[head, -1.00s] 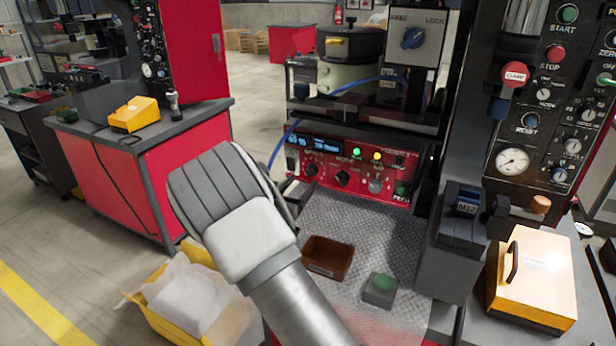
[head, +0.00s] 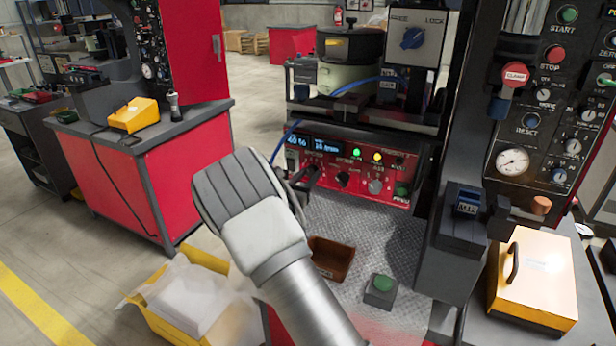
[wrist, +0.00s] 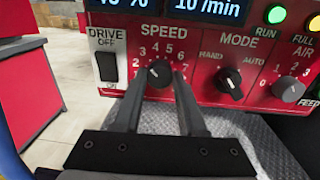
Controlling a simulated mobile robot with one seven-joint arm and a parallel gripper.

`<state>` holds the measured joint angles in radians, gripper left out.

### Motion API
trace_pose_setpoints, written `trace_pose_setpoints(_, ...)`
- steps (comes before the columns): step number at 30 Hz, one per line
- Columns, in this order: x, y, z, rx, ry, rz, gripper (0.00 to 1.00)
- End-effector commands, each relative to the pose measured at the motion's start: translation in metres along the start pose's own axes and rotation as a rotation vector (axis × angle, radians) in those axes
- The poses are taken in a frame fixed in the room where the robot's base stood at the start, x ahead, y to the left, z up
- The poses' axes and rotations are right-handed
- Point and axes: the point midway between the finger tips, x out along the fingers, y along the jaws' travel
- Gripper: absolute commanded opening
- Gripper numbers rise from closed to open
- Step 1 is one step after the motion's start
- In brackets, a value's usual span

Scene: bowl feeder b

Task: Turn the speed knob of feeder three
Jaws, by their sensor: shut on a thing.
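The speed knob (wrist: 159,74) is a black round knob with a white pointer mark. It sits under the word SPEED on the red feeder panel (head: 386,192), inside a numbered scale. In the wrist view, the two fingers of my gripper (wrist: 160,82) stand on either side of the knob and are shut on it. The pointer's exact reading is hard to tell. In the head view, my wrist hides part of the panel's left side, and the fingertips reach the knob. The blue displays (wrist: 209,8) above are lit; the right one reads 10 /min.
The DRIVE switch (wrist: 107,55) is left of the knob, and the MODE knob (wrist: 230,80) and AIR knob (wrist: 284,88) are right of it. A brown bin (head: 335,262) and a green button box (head: 380,290) stand on the metal plate below.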

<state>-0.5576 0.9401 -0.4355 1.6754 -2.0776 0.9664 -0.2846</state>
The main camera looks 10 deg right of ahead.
Motion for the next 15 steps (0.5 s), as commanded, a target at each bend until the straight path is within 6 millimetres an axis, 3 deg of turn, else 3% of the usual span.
trace_pose_setpoints(3, -0.0002, 0.0001, 0.0000, 0.000, 0.000, 0.000, 0.00)
trace_pose_setpoints(15, -0.0002, 0.0000, -0.0028, 0.065, -0.003, 0.000, 0.00)
